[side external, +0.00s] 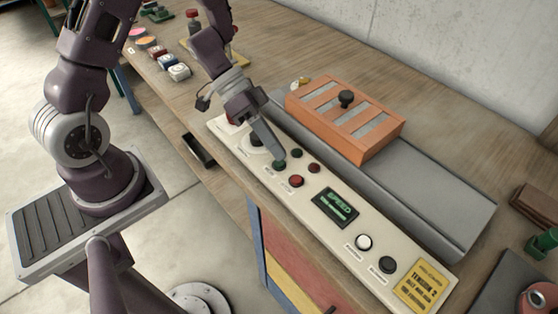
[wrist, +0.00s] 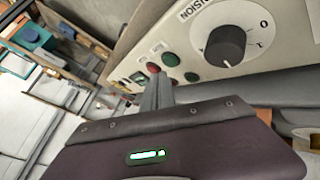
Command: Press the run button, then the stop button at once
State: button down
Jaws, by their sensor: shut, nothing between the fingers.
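The cream control panel (side external: 336,237) lies along the bench. A green button (side external: 279,166), likely the run button, is on its front row beside the black knob. A red button (side external: 296,181), likely the stop button, is next to it. Their labels are too small to read. My gripper (side external: 281,160) is shut and empty, pointing down with its tips at the green button, partly covering it. I cannot tell whether it touches or presses it.
A green lamp (side external: 296,153) and a red lamp (side external: 314,168) sit behind the buttons. The display (side external: 335,206) reads SPEED. A white button (side external: 364,242) and a black button (side external: 387,265) are farther right. A black knob (wrist: 225,47) is close by. An orange slotted box (side external: 375,141) stands behind.

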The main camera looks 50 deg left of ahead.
aim_at(292, 176)
jog(key=shift+d, duration=2.75)
jog(key=shift+f, duration=0.4)
jog(key=shift+f, duration=0.45)
jog(key=shift+r, duration=0.85)
jog(key=shift+r, duration=2.5)
